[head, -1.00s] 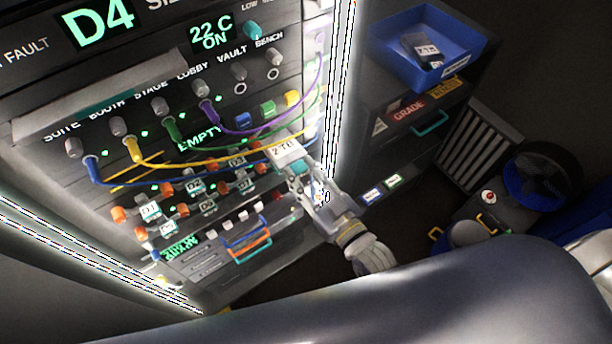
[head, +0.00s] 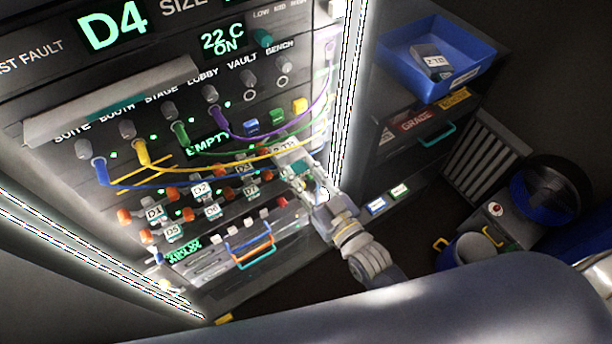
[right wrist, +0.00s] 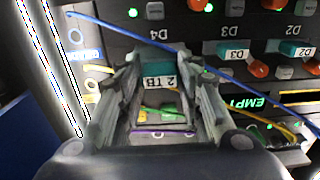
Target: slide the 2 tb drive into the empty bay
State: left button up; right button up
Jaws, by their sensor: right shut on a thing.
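My right gripper (head: 298,168) is shut on the 2 TB drive (head: 285,149), in front of the panel's right part. In the right wrist view, the drive's white label (right wrist: 160,82) and teal part sit between the fingers of my gripper (right wrist: 160,95). The green EMPTY sign (head: 207,145) is left of the held drive in the head view; it also shows in the right wrist view (right wrist: 258,103). A dark slot with yellow edges (head: 143,178) lies left of that sign. The drive is outside this slot. My left gripper is out of view.
A yellow cable (head: 225,165) and a purple cable (head: 265,136) loop across the panel near the drive. A blue cable (right wrist: 135,37) crosses the wrist view. Labelled drives, including D3 (head: 243,168), fill bays below. A blue bin (head: 425,85) holds another drive (head: 432,60).

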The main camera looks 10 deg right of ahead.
aim_at(295, 164)
jog(key=shift+b+x, duration=0.4)
jog(key=shift+x, duration=2.9)
jog(key=o, duration=1.1)
jog(key=shift+s+f, duration=0.1)
jog(key=shift+s, duration=0.05)
jog(key=v, duration=1.2)
